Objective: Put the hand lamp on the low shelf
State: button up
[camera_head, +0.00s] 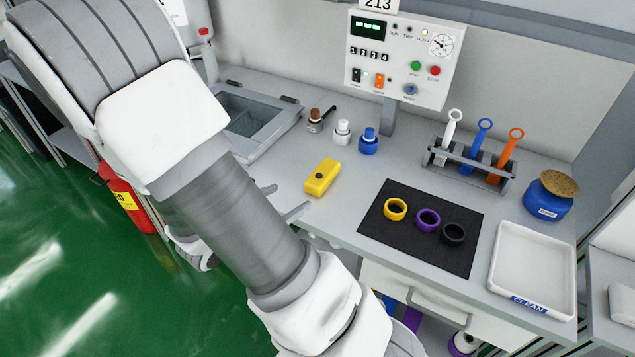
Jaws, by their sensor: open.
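A small yellow box-shaped thing with a dark round spot, which looks like the hand lamp (322,178), lies on the grey bench (345,215) left of the black mat. My gripper (282,201) is partly hidden behind my arm. Its two fingers show apart, pointing right at the bench's front edge, just left of and nearer than the yellow thing, not touching it. Nothing shows between the fingers. I cannot tell which surface is the low shelf; under the bench, much is hidden by my arm.
A black mat (415,258) holds yellow, purple and black rings. A white tray (530,308) marked CLEAN stands at right. Behind are small bottles (368,142), a tool rack (470,170), a blue jar (547,203) and a control panel (402,60). A red extinguisher (127,198) stands left.

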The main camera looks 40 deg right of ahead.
aim_at(315, 181)
jog(key=shift+n+t, duration=0.3)
jog(key=shift+n, duration=0.1)
jog(key=x, duration=0.4)
jog(key=b+x, duration=0.1)
jog(key=x, duration=0.6)
jog(key=shift+w+d+f, duration=0.15)
jog(key=shift+w+f, duration=0.15)
jog(key=shift+f, duration=0.1)
jog(key=x, duration=0.5)
jog(key=shift+s+d+f+b, duration=0.1)
jog(key=shift+s+f+b, duration=0.1)
jog(key=shift+b, duration=0.15)
jog(key=shift+r, duration=0.1)
grip_shut()
